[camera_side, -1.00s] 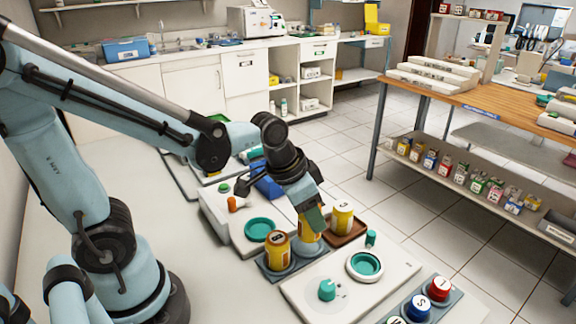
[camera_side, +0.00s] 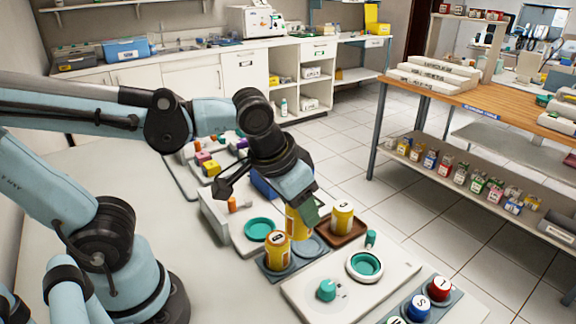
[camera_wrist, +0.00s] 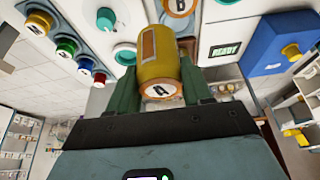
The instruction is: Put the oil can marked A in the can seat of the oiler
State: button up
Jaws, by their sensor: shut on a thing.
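My gripper (camera_wrist: 160,95) is shut on a yellow can marked A (camera_wrist: 162,70), seen close up in the wrist view. In the side view the held can (camera_side: 296,222) is above the grey two-place tray (camera_side: 292,270). One round place in that tray is empty, and another yellow can (camera_side: 277,251) stands in the other. One white device (camera_side: 225,221) has a wide green round seat (camera_side: 258,229). A nearer white panel (camera_side: 345,294) has a white-rimmed green seat (camera_side: 366,265). I cannot tell from labels which is the oiler.
A third yellow can (camera_side: 342,219) stands on a brown tray (camera_side: 349,236) to the right of my gripper. A green knob (camera_side: 326,289) and a small green post (camera_side: 371,238) rise from the near panel. A blue block (camera_wrist: 280,45) and a READY display (camera_wrist: 225,50) show in the wrist view.

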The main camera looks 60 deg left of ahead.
jog(key=s+a+f+n+y, duration=0.15)
jog(key=a+n, duration=0.45)
jog(key=a, duration=0.6)
jog(key=shift+y, duration=0.35)
jog(key=shift+w+a+f, duration=0.1)
jog(key=shift+w+f, duration=0.05)
jog(key=shift+f, duration=3.4)
jog(key=shift+f, duration=0.1)
jog(key=o, duration=1.2)
jog(key=shift+c, duration=0.2)
jog(key=shift+w+v, duration=0.25)
jog(key=shift+v, duration=5.7)
jog(key=w+d+f+m+t+h, duration=0.2)
jog(key=w+d+m, duration=0.2)
jog(key=w+m, duration=0.1)
jog(key=shift+w+f+m+t, duration=0.25)
jog(key=shift+w+m+t, duration=0.15)
jog(key=shift+m, duration=0.1)
